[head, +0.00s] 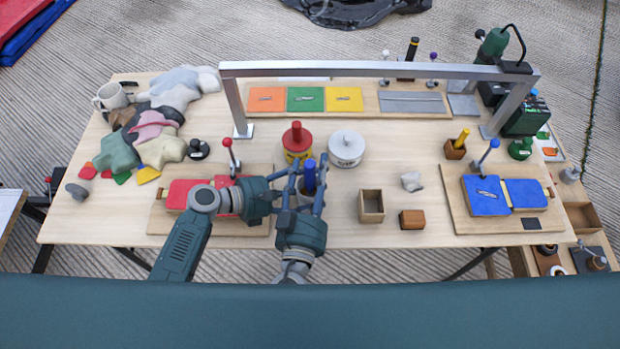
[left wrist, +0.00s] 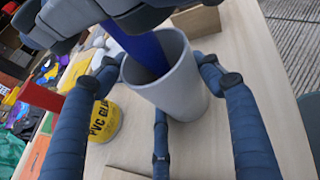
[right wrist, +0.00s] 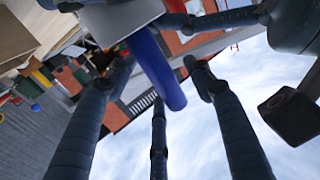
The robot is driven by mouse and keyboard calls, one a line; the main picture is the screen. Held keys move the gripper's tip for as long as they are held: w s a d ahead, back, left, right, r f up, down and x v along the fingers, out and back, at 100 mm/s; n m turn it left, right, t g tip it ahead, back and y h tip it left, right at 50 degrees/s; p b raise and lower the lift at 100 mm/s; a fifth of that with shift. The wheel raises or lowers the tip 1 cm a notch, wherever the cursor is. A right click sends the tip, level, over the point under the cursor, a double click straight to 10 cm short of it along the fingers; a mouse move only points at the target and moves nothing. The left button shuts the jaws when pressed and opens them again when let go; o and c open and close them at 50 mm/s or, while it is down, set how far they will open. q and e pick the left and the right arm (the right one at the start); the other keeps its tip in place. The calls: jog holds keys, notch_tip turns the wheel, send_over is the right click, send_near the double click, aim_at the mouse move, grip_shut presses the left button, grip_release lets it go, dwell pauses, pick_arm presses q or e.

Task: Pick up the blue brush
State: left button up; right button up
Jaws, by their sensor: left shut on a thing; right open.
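The blue brush (head: 309,174) stands in a grey cup in front of the yellow glue can (head: 297,152). In the left wrist view the blue brush (left wrist: 146,50) leans inside the grey cup (left wrist: 170,85). My left gripper (head: 287,190) comes in from the left and is shut on the cup. My right gripper (head: 309,186) is open, its fingers around the brush handle and apart from it. In the right wrist view the blue handle (right wrist: 160,72) lies between the spread fingers. The brush's lower end is hidden in the cup.
A metal frame (head: 380,70) spans the table behind. A white tin (head: 346,149), a wooden box (head: 371,206) and a brown block (head: 412,219) stand to the right. A red clamped board (head: 180,193) lies under my left arm.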

aim_at(310, 183)
jog(key=shift+c, duration=0.3)
jog(key=c, duration=1.1)
